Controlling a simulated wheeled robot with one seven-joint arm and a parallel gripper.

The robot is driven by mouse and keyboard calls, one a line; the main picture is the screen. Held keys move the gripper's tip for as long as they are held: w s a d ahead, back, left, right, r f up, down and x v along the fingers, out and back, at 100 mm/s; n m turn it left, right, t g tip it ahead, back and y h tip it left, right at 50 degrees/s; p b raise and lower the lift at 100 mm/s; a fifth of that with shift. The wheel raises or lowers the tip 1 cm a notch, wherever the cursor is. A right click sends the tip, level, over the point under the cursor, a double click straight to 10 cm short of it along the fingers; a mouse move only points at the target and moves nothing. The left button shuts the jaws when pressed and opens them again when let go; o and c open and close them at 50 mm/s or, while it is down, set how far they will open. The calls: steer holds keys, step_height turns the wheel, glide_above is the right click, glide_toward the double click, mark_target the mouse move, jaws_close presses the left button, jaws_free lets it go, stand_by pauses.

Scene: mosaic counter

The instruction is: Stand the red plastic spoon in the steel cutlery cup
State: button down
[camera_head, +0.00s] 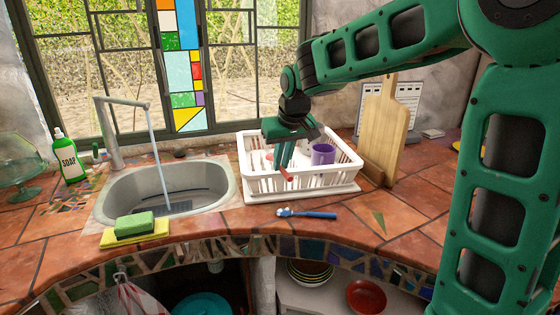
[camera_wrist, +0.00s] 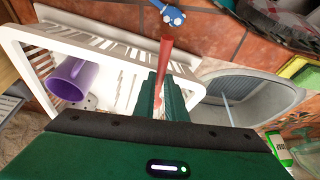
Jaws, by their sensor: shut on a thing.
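My gripper (camera_head: 284,160) is over the white dish rack, its green fingers pointing down. In the wrist view its fingers (camera_wrist: 162,98) are closed around the red plastic spoon (camera_wrist: 166,52), which sticks out past the fingertips toward the top of the picture. In the head view a short red part of the spoon (camera_head: 286,174) shows at the fingertips, near the rack's front wall. I cannot make out the steel cutlery cup for sure. A small pale, perforated piece (camera_wrist: 91,102) shows beside the purple mug in the wrist view, and it may be part of the cup.
The white dish rack (camera_head: 262,185) holds a purple mug (camera_head: 323,154). A blue-handled brush (camera_head: 314,215) lies on the counter in front. A wooden board (camera_head: 385,130) stands right of the rack. The sink (camera_head: 120,208) with running water and a green sponge (camera_head: 135,224) are left.

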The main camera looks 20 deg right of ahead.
steer(key=shift+f, duration=0.3)
steer(key=c, duration=1.8)
jaws_free()
steer(key=shift+r, duration=0.3)
steer(key=v, duration=1.3)
steer(key=s+d+f+m+g+h, duration=0.1)
steer(key=s+d+f+m, duration=0.1)
steer(key=s+d+f, duration=0.45)
steer(key=s+d+f+m+g, duration=0.15)
steer(key=s+d+f, duration=0.25)
steer(key=s+d, duration=0.45)
steer(key=s+f+m+g, duration=0.1)
steer(key=s+f, duration=0.3)
steer(key=s, duration=0.5)
steer(key=s+d+f+m+g, duration=0.1)
steer(key=s+f+m, duration=0.1)
steer(key=s+f, duration=0.3)
steer(key=s, duration=0.4)
steer(key=shift+f+m+y, duration=0.15)
steer(key=shift+m+y, duration=0.2)
steer(key=shift+y, duration=0.05)
